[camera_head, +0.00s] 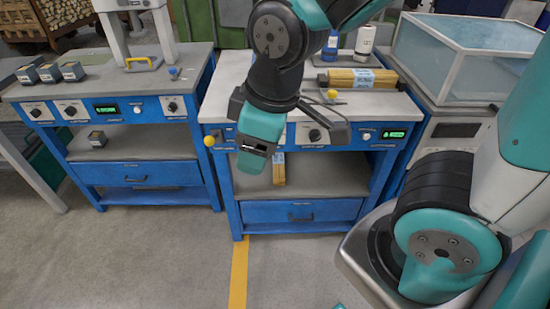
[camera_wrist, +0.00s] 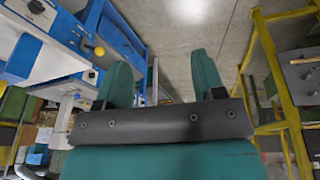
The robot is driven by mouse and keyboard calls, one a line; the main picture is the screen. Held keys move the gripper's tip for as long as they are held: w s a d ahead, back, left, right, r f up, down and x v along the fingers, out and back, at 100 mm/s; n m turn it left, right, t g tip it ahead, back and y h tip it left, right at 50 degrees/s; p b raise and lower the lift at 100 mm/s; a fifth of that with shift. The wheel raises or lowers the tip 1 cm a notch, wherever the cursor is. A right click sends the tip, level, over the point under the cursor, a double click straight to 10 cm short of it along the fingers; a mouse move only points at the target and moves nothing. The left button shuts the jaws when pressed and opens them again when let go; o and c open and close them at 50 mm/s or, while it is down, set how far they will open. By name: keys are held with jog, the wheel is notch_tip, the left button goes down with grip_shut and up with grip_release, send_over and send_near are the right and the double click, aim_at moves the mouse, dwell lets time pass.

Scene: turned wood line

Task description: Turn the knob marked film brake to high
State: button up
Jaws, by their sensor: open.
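In the head view, the blue right-hand bench (camera_head: 330,212) has a front panel with a black knob (camera_head: 315,135) on a white plate. The blue left-hand bench (camera_head: 130,172) has more black knobs: two at its left, the first knob (camera_head: 36,112) and the second knob (camera_head: 70,110), and a third knob (camera_head: 172,106) at its right. The labels are too small to read, so I cannot tell which one is marked film brake. My gripper (camera_head: 252,165) hangs in front of the right bench panel, left of its knob, hiding part of the panel. In the wrist view its fingers (camera_wrist: 160,75) are apart and empty.
A yellow ball-ended lever (camera_head: 209,141) sticks out at the right bench's left end. Green displays show on the left panel (camera_head: 107,109) and right panel (camera_head: 393,134). A clear-sided tank (camera_head: 460,60) stands right. Floor in front is clear.

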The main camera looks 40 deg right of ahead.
jog(key=w+d+f+n+t+h+b, duration=0.3)
jog(key=w+d+f+n+h+b, duration=0.15)
jog(key=f+b, duration=0.6)
jog(key=w+d+f+n+t+h+b, duration=0.35)
jog(key=d+f+n+b, duration=0.2)
jog(key=f+b, duration=0.5)
jog(key=w+d+f+n+t+h+b, duration=0.4)
jog(key=f+b, duration=0.4)
jog(key=b, duration=0.5)
jog(key=w+d+n+p, duration=0.1)
jog(key=w+d+n, duration=0.1)
jog(key=w, duration=0.3)
jog(key=w+d+n+t+p, duration=0.1)
jog(key=w+d+n+p, duration=0.1)
jog(key=w, duration=0.4)
jog(key=w+d+n+t+p, duration=0.1)
jog(key=w+d+n+p, duration=0.1)
jog(key=w+d, duration=0.2)
jog(key=shift+w+f, duration=0.1)
jog(key=shift+w, duration=0.95)
jog(key=c, duration=0.9)
